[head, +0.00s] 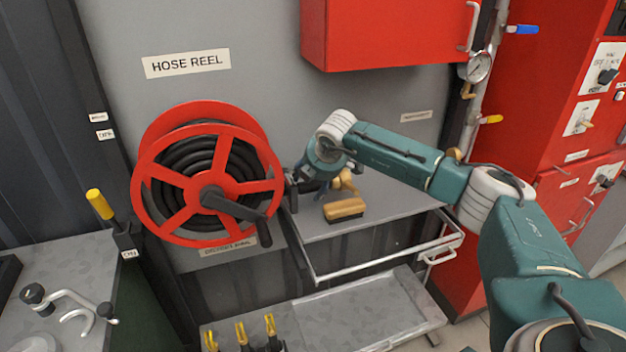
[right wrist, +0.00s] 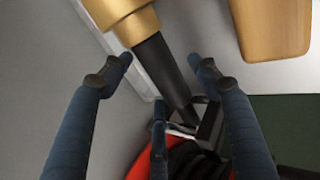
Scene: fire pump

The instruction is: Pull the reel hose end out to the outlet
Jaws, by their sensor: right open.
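The red hose reel (head: 207,172) with coiled black hose stands at the left under the HOSE REEL sign. Its hose end has a brass nozzle (head: 344,181), beside the reel over the grey shelf. In the right wrist view the brass nozzle (right wrist: 118,12) is at the top, with the black hose end (right wrist: 163,68) running down to a black block (right wrist: 211,125) near the reel. My right gripper (head: 303,184) is right of the reel. Its fingers (right wrist: 160,70) are open, on either side of the black hose end. I cannot tell which fitting is the outlet. My left gripper is not in view.
A yellow-brown brush (head: 344,211) lies on the shelf (head: 385,212) close to my right gripper. A metal rail frame (head: 375,266) juts out from the shelf. A red cabinet (head: 385,30) hangs above; a pipe with a gauge (head: 477,67) and red panels stand right.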

